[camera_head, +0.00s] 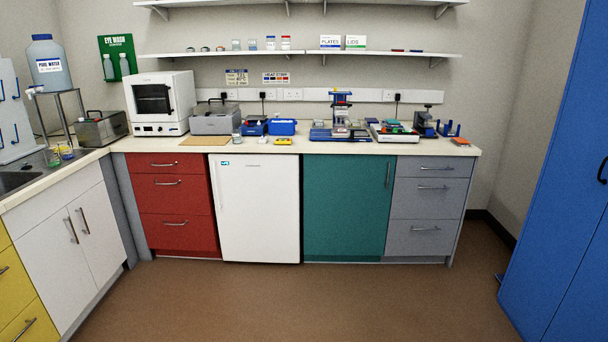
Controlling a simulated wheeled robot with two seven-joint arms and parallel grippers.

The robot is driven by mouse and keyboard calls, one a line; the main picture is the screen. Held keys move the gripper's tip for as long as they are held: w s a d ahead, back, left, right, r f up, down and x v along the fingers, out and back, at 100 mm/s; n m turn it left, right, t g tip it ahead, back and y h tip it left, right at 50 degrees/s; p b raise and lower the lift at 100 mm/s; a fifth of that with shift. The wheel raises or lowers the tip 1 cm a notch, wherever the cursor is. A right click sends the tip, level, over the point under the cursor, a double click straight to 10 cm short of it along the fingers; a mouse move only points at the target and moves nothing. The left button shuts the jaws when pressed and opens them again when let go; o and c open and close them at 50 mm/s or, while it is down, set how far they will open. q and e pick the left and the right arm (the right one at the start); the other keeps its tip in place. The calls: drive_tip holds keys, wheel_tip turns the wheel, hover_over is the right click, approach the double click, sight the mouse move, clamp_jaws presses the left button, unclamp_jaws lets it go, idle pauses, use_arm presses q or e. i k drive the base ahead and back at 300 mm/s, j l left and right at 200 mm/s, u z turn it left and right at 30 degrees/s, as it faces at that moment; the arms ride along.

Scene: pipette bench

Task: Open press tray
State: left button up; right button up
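A blue and white press-like device (340,113) stands on the far bench, right of the middle, above the teal cupboard. Its blue base (325,135) sits near the front of the bench. A smaller dark device (425,123) stands further right and also looks like a press. Both are small in view, so I cannot tell which one carries the press tray or whether a tray is open or shut. Neither of my grippers is in view.
The cream bench (350,148) runs along the back wall. A low white device (394,132) sits between the two press-like devices. Blue containers (283,127) stand left of them. The brown floor (290,300) in front is clear. A blue cabinet (555,190) stands at the right.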

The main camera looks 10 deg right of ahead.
sight(428, 132)
drive_tip(key=i+l+z, duration=0.25)
drive_tip(key=z, duration=0.15)
drive_tip(key=i+l+z, duration=0.55)
drive_tip(key=i+z, duration=0.2)
drive_tip(key=i+l+z, duration=0.1)
drive_tip(key=i+z, duration=0.25)
drive_tip(key=i+u, duration=0.1)
drive_tip(key=i, duration=0.45)
drive_tip(key=i+l+u, duration=0.1)
drive_tip(key=i, duration=0.4)
drive_tip(key=i+l+u, duration=0.1)
drive_tip(key=i, duration=0.45)
drive_tip(key=i+l+u, duration=0.1)
drive_tip(key=i+l, duration=0.2)
drive_tip(key=i, duration=0.2)
drive_tip(key=i+l+u, duration=0.55)
drive_tip(key=i, duration=0.25)
